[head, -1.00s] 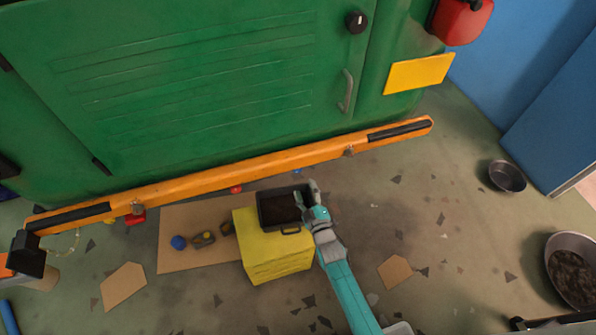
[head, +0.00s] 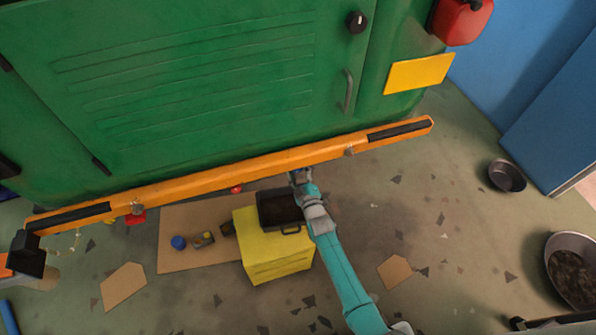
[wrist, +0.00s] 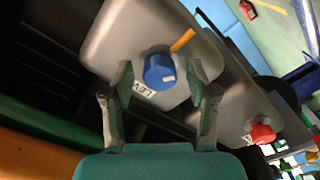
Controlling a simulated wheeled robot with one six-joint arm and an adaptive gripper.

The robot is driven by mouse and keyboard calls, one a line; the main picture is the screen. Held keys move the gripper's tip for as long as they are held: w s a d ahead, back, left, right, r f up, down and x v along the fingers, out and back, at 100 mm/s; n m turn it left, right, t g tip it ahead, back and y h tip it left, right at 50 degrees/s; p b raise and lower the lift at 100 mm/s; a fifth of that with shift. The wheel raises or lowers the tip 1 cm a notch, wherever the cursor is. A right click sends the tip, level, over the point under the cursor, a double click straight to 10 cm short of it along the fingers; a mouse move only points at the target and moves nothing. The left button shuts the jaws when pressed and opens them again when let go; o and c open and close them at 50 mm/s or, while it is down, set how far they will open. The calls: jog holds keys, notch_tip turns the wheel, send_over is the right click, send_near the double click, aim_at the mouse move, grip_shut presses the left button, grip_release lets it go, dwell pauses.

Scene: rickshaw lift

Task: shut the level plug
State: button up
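The level plug (wrist: 159,69) is a blue knob with a pale mark, on a grey housing (wrist: 120,35) in the wrist view. A label starting "LEV" lies partly hidden below it. My gripper (wrist: 161,82) is open, with one fingertip at either side of the blue plug and gaps showing on both sides. I cannot tell how deep the fingers reach around it. In the head view my gripper (head: 300,180) is at the lower edge of the orange bumper, and the plug is hidden there.
A red plug (wrist: 262,133) sits on the housing to the right. The orange bumper (head: 220,178) of the green vehicle (head: 200,80) hangs over the work area. A yellow box (head: 275,255) with a dark tray (head: 278,208) stands beside my arm.

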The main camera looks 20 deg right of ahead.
grip_shut()
jog(key=shift+m, duration=0.3)
jog(key=shift+d+f+m, duration=0.1)
jog(key=shift+m, duration=13.9)
